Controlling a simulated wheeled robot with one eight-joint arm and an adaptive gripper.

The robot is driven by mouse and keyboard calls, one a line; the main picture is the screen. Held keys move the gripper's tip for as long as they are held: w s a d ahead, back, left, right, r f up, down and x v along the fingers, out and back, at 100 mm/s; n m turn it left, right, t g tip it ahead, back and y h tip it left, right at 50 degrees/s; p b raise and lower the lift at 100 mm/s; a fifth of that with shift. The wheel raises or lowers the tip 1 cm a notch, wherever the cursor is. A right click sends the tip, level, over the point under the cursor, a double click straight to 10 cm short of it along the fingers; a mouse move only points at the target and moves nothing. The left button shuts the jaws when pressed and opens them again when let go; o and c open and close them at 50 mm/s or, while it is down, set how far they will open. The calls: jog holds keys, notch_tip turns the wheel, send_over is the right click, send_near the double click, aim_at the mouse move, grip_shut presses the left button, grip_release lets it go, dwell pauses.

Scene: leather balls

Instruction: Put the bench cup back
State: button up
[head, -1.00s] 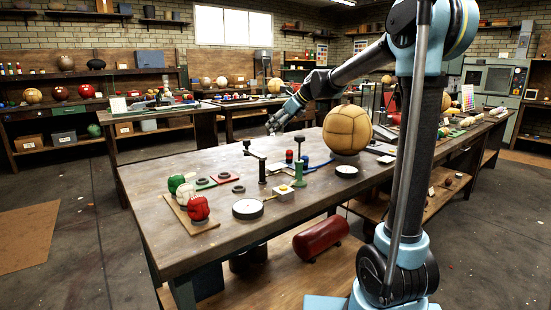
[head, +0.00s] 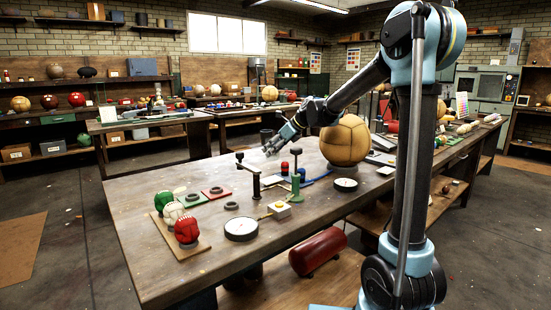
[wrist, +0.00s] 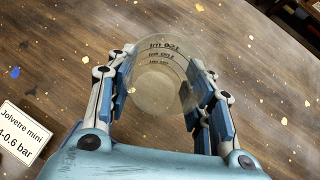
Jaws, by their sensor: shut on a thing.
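The bench cup (wrist: 158,88) is a clear, round measuring cup with dark printed marks on its wall. In the wrist view it sits between the two fingers of my gripper (wrist: 160,80), which are closed on its sides. The wooden bench top shows through and around it; I cannot tell the gap beneath it. In the head view my gripper (head: 272,146) is over the far left part of the workbench (head: 150,225), left of the large tan ball. The cup is too small there to make out clearly.
A printed card (wrist: 22,135) lies left of my gripper in the wrist view. The tan ball (head: 345,141), a black stand (head: 255,178), a green stand (head: 295,175), a dial gauge (head: 241,229) and small coloured balls (head: 186,229) occupy the bench. Its far left top is clear.

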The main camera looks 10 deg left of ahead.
aim_at(273, 155)
jog(key=shift+f, duration=1.55)
jog(key=o, duration=1.1)
